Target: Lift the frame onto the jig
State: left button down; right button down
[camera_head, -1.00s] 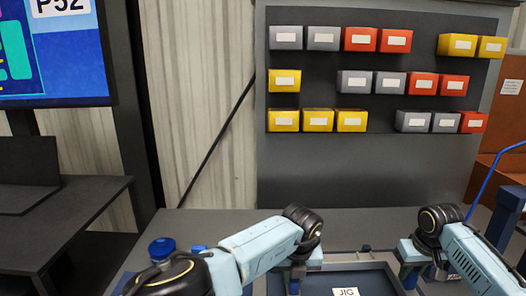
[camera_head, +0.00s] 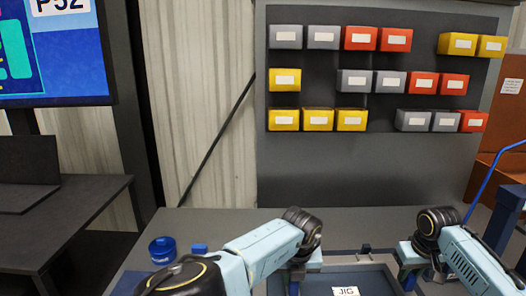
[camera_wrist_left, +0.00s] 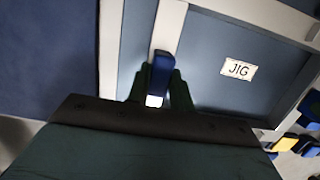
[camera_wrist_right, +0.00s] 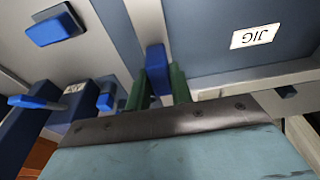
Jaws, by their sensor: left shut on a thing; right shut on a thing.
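The jig shows as a blue-grey panel with a white JIG label, in the left wrist view (camera_wrist_left: 215,45) and the right wrist view (camera_wrist_right: 205,35). Pale bars of the frame (camera_wrist_left: 170,28) run beside it; a bar also shows in the right wrist view (camera_wrist_right: 265,76). My left gripper (camera_head: 293,280) is shut on a blue handle (camera_wrist_left: 160,72) at a pale bar. My right gripper (camera_head: 408,278) is shut on another blue handle (camera_wrist_right: 155,60) on the opposite side. I cannot tell whether the frame touches the jig or hangs above it. Its near part is below the head view.
A blue round container (camera_head: 162,250) and a small blue block (camera_head: 199,248) stand on the grey bench (camera_head: 215,222) at the left. A rack of coloured bins (camera_head: 380,100) stands behind the bench.

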pick_arm(q)
jog(key=c, duration=1.2)
grip_release()
jog(key=shift+o, duration=0.4)
pick_arm(e)
jog(key=c, duration=1.2)
grip_release()
jog(key=shift+o, duration=0.2)
jog(key=shift+o, duration=0.2)
pick_arm(q)
jog(key=shift+r, duration=0.15)
pick_arm(e)
jog(key=shift+r, duration=0.1)
